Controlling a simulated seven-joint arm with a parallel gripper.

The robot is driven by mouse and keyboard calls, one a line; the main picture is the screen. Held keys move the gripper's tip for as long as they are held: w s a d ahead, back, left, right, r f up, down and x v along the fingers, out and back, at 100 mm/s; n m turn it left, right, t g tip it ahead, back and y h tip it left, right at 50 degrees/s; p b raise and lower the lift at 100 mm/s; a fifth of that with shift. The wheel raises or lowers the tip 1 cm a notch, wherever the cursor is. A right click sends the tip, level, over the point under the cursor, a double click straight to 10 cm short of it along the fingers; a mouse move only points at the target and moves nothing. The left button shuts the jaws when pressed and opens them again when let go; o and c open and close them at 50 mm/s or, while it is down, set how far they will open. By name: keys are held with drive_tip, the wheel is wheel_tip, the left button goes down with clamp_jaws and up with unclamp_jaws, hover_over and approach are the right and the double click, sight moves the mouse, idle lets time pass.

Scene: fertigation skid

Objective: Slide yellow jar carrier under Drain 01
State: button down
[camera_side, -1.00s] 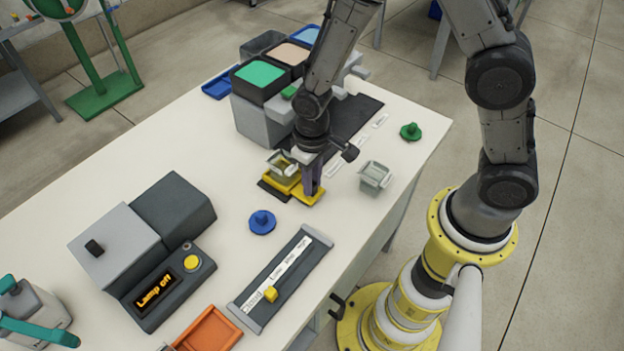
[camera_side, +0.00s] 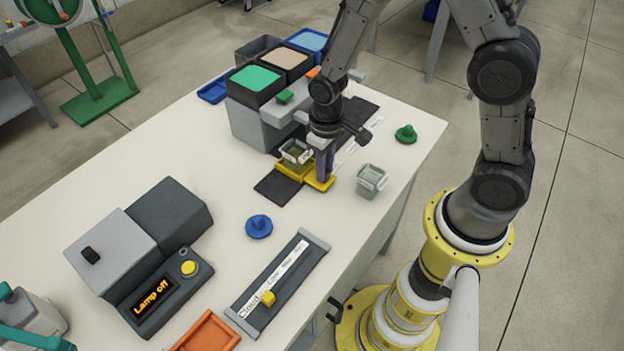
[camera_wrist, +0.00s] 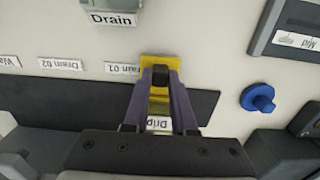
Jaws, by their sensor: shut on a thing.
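The yellow jar carrier (camera_side: 318,183) stands on the dark strip on the table, with a clear square jar (camera_side: 296,152) on its far end. My gripper (camera_side: 323,172) is shut on the carrier's near part. In the wrist view the carrier (camera_wrist: 160,64) shows between my gripper's two purple fingers (camera_wrist: 160,85); the jar is hidden there. A label reading Drain 01 (camera_wrist: 121,69) lies just left of the carrier in the wrist view. The Drain 02 label (camera_wrist: 60,64) is farther left. The dispensers with green (camera_side: 257,77) and beige lids stand behind the carrier.
A second clear jar (camera_side: 371,181) stands to the right of the carrier. A blue knob (camera_side: 258,227) and a slider panel (camera_side: 280,283) are nearer. A green knob (camera_side: 406,134) is at the right. Bare dark strip (camera_side: 277,187) shows left of the carrier.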

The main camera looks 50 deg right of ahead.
drive_tip(key=d, duration=0.5)
drive_tip(key=shift+w+r, duration=0.1)
drive_tip(key=c, duration=0.7)
unclamp_jaws()
wheel_tip(320, 180, up, 14)
drive_tip(key=shift+f, duration=0.1)
